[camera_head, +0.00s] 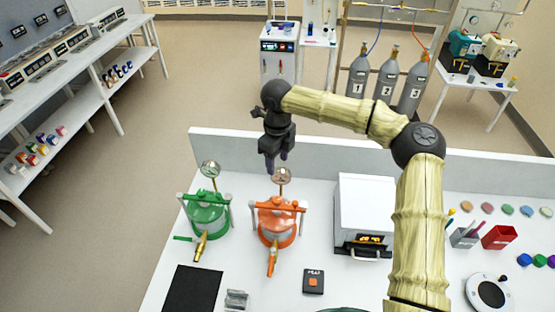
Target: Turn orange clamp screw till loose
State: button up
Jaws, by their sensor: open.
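An orange pressure vessel (290,235) stands on the white bench, with an orange clamp bar (280,204) across its top between two uprights and a round gauge (281,176) behind. The clamp screw itself is too small to make out clearly. My gripper (277,166) points down above the back of the vessel, close to the gauge in the picture, and holds nothing that I can see. Its fingertips are small and dark, and it appears apart from the clamp bar.
A green vessel (208,215) with its own gauge stands to the left. A white box oven (364,210) stands close on the right. A black mat (193,289), a small metal block (237,300) and a dark button box (313,282) lie in front. A low wall (221,148) runs behind.

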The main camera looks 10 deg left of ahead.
jog(key=s+d+f+m+g+h+b, duration=0.1)
jog(key=s+d+f+m+b, duration=0.4)
jog(key=m, duration=0.5)
jog(key=s+d+f+m+h+b, duration=0.1)
jog(key=s+d+f+m+b, duration=0.1)
jog(key=s+d+f+m, duration=0.55)
jog(key=s+d+m+t+b, duration=0.1)
jog(key=d+m, duration=0.3)
jog(key=m, duration=0.6)
jog(key=s+d+m+t+y+b, duration=0.1)
jog(key=s+d+m+b, duration=0.2)
jog(key=m, duration=0.8)
jog(key=s+d+m+t+y+b, duration=0.1)
jog(key=s+d+m+b, duration=0.1)
jog(key=d+m, duration=0.5)
jog(key=s+m, duration=0.1)
jog(key=m, duration=0.2)
jog(key=shift+s+r+m+t, duration=0.2)
jog(key=shift+r+m+t, duration=0.1)
jog(key=shift+r+m, duration=0.1)
jog(key=c, duration=0.3)
jog(key=shift+w, duration=0.1)
